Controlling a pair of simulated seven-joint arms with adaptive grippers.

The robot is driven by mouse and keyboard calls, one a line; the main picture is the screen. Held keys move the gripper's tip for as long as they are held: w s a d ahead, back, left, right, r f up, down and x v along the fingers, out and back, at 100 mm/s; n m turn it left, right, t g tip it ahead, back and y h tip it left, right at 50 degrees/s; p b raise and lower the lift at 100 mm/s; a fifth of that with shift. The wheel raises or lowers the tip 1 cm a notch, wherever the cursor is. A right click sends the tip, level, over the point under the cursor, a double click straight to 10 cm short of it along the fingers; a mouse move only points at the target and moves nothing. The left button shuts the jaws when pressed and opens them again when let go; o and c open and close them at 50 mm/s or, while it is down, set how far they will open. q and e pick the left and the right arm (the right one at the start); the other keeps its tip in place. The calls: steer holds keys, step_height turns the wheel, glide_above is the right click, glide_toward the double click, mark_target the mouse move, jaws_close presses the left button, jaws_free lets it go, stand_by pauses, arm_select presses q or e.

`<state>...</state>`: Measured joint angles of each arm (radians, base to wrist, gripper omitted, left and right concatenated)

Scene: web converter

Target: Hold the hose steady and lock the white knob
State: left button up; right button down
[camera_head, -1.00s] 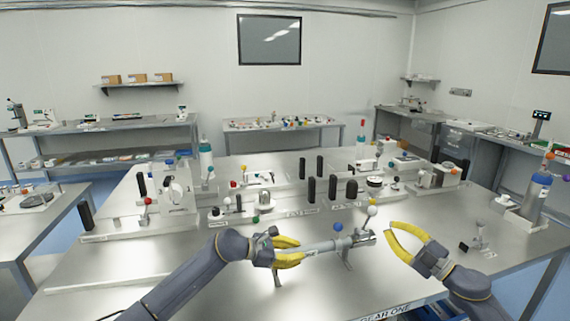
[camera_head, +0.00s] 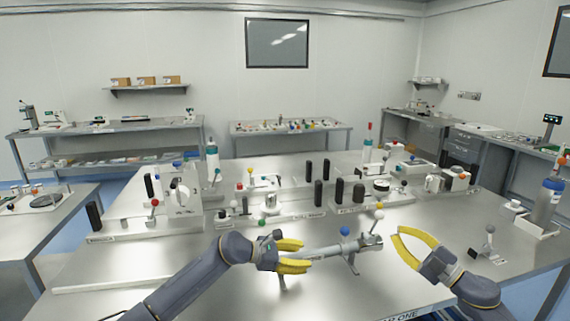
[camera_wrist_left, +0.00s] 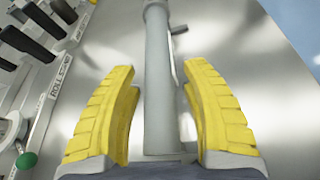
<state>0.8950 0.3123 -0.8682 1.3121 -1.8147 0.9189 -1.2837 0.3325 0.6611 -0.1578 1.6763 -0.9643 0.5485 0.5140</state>
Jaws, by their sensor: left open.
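The grey hose (camera_head: 325,250) is a straight tube held up above the near part of the table. My left gripper (camera_head: 304,254) has its yellow fingers on either side of the hose, open. In the left wrist view, the hose (camera_wrist_left: 158,75) runs between the two fingers with gaps beside it. A small white knob (camera_head: 379,214) stands up at the hose's right end fitting (camera_head: 370,241). A blue ball knob (camera_head: 345,230) sits to its left. My right gripper (camera_head: 397,234) is to the right of the fitting, empty, its fingers apart and pointing left toward it.
Fixtures with black posts (camera_head: 318,193) and coloured knobs line the table behind the hose. A red-knobbed white fixture (camera_head: 155,202) stands at the left. A blue-topped bottle (camera_head: 545,203) stands at the right edge. The near left table surface (camera_head: 130,262) is mostly clear.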

arm_select(q)
steer(key=v, duration=1.1)
steer(key=shift+a, duration=0.2)
steer(key=shift+s, duration=0.1)
